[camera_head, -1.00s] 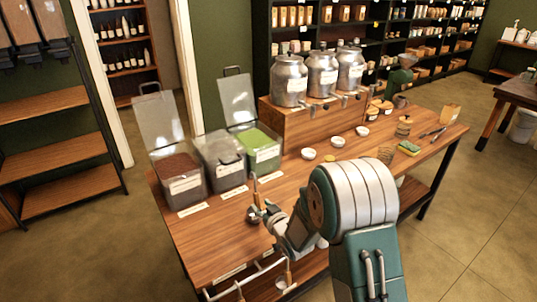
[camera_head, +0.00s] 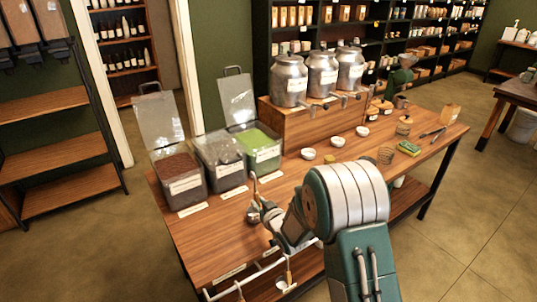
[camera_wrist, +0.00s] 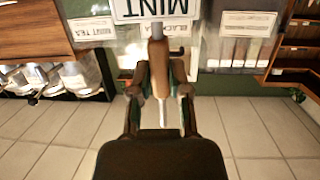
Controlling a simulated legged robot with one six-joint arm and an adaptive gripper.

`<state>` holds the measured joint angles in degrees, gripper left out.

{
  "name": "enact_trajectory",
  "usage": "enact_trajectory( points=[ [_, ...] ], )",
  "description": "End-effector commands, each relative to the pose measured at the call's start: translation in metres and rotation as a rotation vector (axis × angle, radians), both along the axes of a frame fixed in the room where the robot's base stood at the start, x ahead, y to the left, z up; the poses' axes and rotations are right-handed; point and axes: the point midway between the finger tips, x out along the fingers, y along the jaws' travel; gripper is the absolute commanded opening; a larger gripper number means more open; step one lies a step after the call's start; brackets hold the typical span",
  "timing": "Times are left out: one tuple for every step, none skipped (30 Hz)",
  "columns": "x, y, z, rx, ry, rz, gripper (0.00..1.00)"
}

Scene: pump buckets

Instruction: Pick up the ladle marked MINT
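The MINT ladle shows in the wrist view as a brown wooden handle (camera_wrist: 160,70) with a metal stem. Its white MINT tag (camera_wrist: 155,10) is upside down at the top edge. My gripper (camera_wrist: 161,72) has one finger on each side of the handle and looks shut on it. In the head view my gripper (camera_head: 264,212) is above the front left of the wooden table (camera_head: 215,240). The thin metal ladle (camera_head: 253,190) stands roughly upright there. My fingers are small in this view, and the exact contact is hard to see.
Several clear bins stand at the table's left back, including a green one (camera_head: 258,148). A metal rail (camera_head: 262,270) with other wooden-handled tools runs along the front edge. White bowls (camera_head: 308,154) and steel canisters (camera_head: 290,80) stand farther back.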

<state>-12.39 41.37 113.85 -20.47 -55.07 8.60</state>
Motion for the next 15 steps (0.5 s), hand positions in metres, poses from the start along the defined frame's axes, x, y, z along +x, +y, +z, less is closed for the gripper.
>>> enact_trajectory(
  points=[
    [0.0,0.0,0.001,0.0,-0.001,0.0,0.0],
    [0.0,0.0,0.002,0.0,-0.001,0.0,0.0],
    [0.0,0.0,0.004,0.001,-0.002,0.0,0.0],
    [0.0,0.0,0.006,0.001,-0.003,0.0,0.0],
    [0.0,0.0,0.008,0.001,-0.003,0.0,0.0],
    [0.0,0.0,0.011,0.001,-0.003,0.0,0.0],
    [0.0,0.0,0.013,0.001,-0.003,0.0,0.0],
    [0.0,0.0,0.015,0.001,-0.002,0.0,0.0],
    [0.0,0.0,0.017,0.0,-0.001,0.0,0.0],
    [0.0,0.0,0.02,0.001,-0.002,0.0,0.0],
    [0.0,0.0,0.022,0.0,-0.002,0.0,0.0],
    [0.0,0.0,0.025,0.0,-0.002,0.0,0.0],
    [0.0,0.0,0.026,0.0,-0.002,0.0,0.0],
    [0.0,0.0,0.028,0.0,-0.002,0.0,0.0],
    [0.0,0.0,0.031,0.0,-0.002,0.001,0.0]
  ],
)
